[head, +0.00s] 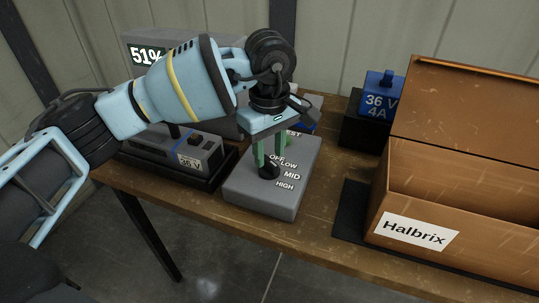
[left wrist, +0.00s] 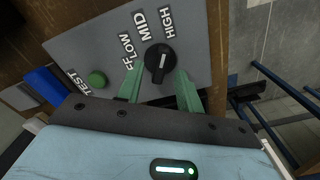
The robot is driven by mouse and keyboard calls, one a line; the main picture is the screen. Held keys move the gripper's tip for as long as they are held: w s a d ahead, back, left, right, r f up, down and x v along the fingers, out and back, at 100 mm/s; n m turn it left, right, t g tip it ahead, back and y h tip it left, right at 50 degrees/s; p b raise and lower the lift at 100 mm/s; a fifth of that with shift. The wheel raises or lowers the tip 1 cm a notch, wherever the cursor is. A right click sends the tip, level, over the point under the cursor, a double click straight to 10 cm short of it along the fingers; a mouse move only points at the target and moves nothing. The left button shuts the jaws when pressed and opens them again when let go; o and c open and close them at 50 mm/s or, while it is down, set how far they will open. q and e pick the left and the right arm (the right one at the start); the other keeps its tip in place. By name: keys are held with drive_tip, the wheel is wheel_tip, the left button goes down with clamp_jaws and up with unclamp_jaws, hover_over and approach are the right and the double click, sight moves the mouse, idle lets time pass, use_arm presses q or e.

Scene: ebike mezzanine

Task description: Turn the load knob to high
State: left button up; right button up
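The load knob (left wrist: 160,63) is black with a white line on its face, on a grey load box (head: 240,192) marked OFF, LOW, MID and HIGH. In the left wrist view the white line runs up the picture, roughly toward the HIGH label (left wrist: 168,20). My left gripper (head: 270,160) comes down over the box from above. Its green fingers (left wrist: 160,80) are apart, one on each side of the knob; I cannot tell whether they touch it. In the head view the knob (head: 268,173) shows partly, below the fingers. My right gripper is not in view.
A green TEST button (left wrist: 97,80) sits on the same box. A blue 36 V 4A pack (head: 380,97) and an open Halbrix box (head: 455,245) stand to the right on the wooden bench (head: 315,215).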

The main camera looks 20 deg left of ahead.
sight(270, 160)
use_arm(q)
wheel_tip(270, 160, up, 6)
drive_tip(key=shift+f, duration=0.1)
idle(0.6)
